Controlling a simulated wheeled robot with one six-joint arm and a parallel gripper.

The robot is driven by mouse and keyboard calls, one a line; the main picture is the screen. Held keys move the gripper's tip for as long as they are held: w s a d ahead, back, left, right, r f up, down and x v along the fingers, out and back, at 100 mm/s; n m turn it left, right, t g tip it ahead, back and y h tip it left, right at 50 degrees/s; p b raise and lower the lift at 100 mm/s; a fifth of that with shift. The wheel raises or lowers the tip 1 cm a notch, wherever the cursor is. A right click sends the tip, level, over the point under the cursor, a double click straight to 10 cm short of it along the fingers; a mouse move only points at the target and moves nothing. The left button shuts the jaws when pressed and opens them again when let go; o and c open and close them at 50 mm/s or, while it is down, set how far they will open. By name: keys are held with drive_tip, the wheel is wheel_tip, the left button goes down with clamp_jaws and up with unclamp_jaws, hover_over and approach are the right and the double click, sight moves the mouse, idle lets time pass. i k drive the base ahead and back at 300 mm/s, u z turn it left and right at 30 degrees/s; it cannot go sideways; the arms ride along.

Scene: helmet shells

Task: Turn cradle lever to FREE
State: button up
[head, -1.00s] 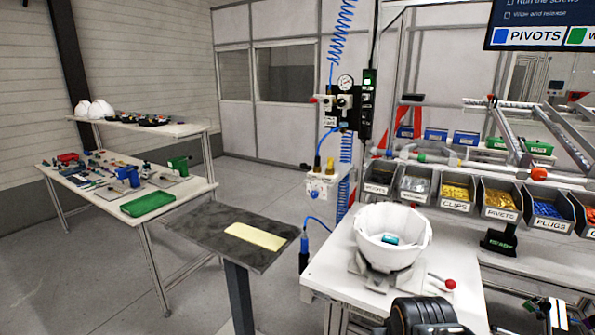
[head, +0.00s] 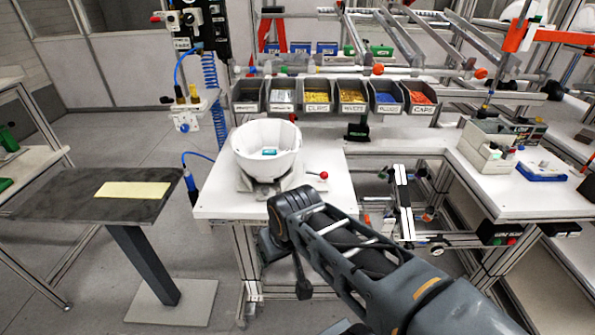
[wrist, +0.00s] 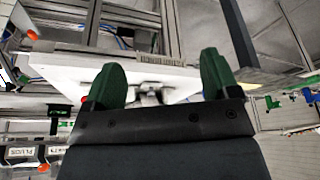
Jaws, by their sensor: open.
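The white helmet shell (head: 265,135) sits open side up in the grey cradle (head: 262,186) on the white bench, in the head view. The cradle lever ends in a red knob (head: 323,175), to the right of the shell. Its FREE marking is too small to read. My arm reaches in from the lower right, in front of the bench; my gripper's fingers cannot be made out there. In the wrist view, my gripper (wrist: 162,80) has its two green fingers wide apart with nothing held between them. The cradle (wrist: 150,92) shows beyond, between the fingers; the gripper body hides the shell.
Labelled parts bins (head: 352,97) line the back of the bench. A dark stand (head: 358,129) stands before them. A dark-topped table (head: 60,198) with a yellow sheet (head: 133,190) is at left. A blue hose hangs beside the bench.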

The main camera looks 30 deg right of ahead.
sight(324, 175)
drive_tip(key=k, duration=1.3)
drive_tip(key=z, duration=0.85)
drive_tip(key=i, duration=1.45)
drive_tip(key=u, duration=0.75)
drive_tip(key=i, duration=0.45)
drive_tip(key=u, duration=0.55)
